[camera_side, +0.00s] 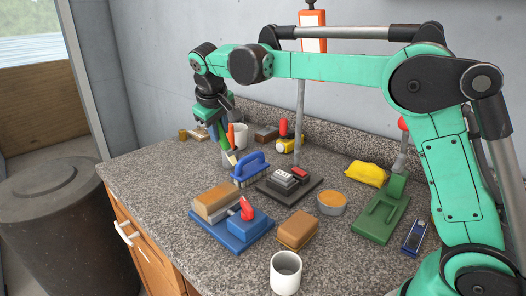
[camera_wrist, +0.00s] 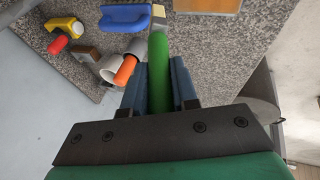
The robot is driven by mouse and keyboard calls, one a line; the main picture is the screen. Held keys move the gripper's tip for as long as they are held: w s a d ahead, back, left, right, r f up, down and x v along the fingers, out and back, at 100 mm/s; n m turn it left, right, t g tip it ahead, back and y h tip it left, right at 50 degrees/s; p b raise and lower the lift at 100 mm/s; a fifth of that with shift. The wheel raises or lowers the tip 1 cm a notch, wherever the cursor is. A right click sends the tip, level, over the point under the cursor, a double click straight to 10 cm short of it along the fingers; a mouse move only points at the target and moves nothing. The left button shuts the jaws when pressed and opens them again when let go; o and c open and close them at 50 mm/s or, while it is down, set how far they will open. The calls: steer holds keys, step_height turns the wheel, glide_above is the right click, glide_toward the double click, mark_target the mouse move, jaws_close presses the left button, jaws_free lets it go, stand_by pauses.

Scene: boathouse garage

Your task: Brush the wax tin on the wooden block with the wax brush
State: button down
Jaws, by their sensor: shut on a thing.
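My gripper (camera_side: 212,122) is at the back left of the counter, shut on a green handle (camera_side: 223,137); this looks like the wax brush. In the wrist view the green handle (camera_wrist: 158,60) runs between the fingers (camera_wrist: 160,85), with a pale head (camera_wrist: 158,14) beyond it. A round tin with orange wax (camera_side: 332,202) stands at the middle right, well apart from the brush. A brown wooden block (camera_side: 297,230) lies on the counter in front of the tin. Another wooden block with a tan top (camera_side: 216,201) rests on the blue vise at the left.
A blue scrubbing brush (camera_side: 250,168) stands just in front of my gripper. A pale cup (camera_side: 241,136) and an orange handle (camera_wrist: 125,70) are close beside it. A dark plate (camera_side: 288,190) lies mid-counter. A white mug (camera_side: 286,273) stands at the front.

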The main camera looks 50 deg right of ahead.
steer(key=shift+r, duration=1.15)
steer(key=shift+f, duration=0.55)
steer(key=shift+f, duration=3.4)
steer(key=shift+a+f, duration=0.15)
steer(key=shift+a, duration=1.75)
steer(key=shift+d, duration=2)
steer(key=shift+a+r, duration=0.1)
steer(key=shift+r, duration=3.95)
